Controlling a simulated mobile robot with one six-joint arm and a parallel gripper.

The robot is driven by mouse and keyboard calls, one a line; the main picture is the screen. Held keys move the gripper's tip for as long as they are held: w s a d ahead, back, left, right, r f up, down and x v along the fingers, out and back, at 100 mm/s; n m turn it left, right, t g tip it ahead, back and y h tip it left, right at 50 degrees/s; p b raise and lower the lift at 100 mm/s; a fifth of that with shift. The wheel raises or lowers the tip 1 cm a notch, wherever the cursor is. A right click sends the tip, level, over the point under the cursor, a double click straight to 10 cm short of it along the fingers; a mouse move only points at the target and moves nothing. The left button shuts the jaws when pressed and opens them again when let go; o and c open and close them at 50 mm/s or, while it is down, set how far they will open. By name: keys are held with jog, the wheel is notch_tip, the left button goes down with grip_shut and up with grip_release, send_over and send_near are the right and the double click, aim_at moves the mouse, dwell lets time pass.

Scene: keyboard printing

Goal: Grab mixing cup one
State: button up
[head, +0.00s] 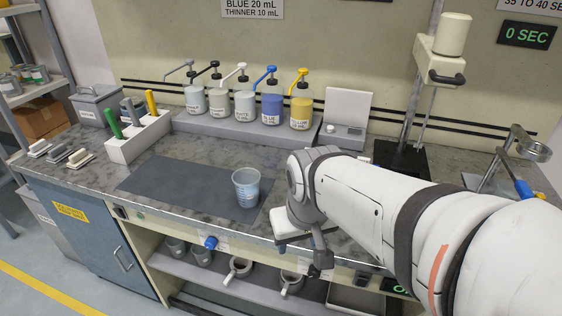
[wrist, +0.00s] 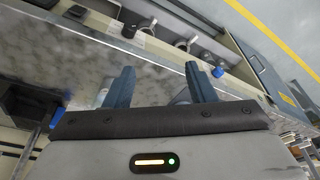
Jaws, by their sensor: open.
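A clear cup (head: 246,188) with bluish markings stands upright on the dark mat (head: 180,190) on the counter. Two clear cups (head: 201,256) and two cups with handles (head: 238,268) stand on the shelf under the counter. I cannot read which is mixing cup one. My gripper (head: 318,268) is at the counter's front edge, right of the cup on the mat and apart from it. In the wrist view my gripper (wrist: 160,86) is open, its dark blue fingers apart. Pale, partly hidden shapes show behind the fingers.
Pump bottles (head: 271,103) stand on a rack at the back. A white holder (head: 138,140) with coloured handles is at the left. A blue knob (head: 211,242) sticks out of the counter's front. A scale (head: 345,130) and a mixer stand (head: 403,157) are behind my arm.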

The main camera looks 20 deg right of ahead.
jog(key=o, duration=0.4)
jog(key=shift+m+t+h, duration=0.3)
jog(key=shift+m+t, duration=0.1)
jog(key=shift+m, duration=0.5)
jog(key=w+d, duration=0.2)
jog(key=w, duration=0.1)
jog(key=w+d, duration=0.2)
jog(key=w, duration=0.1)
jog(key=w+d, duration=0.2)
jog(key=w, duration=0.1)
jog(key=shift+d+f, duration=0.1)
jog(key=shift+d, duration=0.15)
jog(key=o, duration=0.5)
jog(key=w+d+f+m, duration=0.1)
jog(key=w+d, duration=0.5)
jog(key=shift+f+t+h, duration=0.15)
jog(key=shift+t+h, duration=0.15)
jog(key=shift+o, duration=0.8)
jog(key=f, duration=0.1)
jog(key=w+d+f, duration=0.1)
jog(key=shift+w+d+f, duration=0.15)
jog(key=shift+w+f, duration=0.15)
jog(key=shift+p+x, duration=0.5)
jog(key=shift+x, duration=2.1)
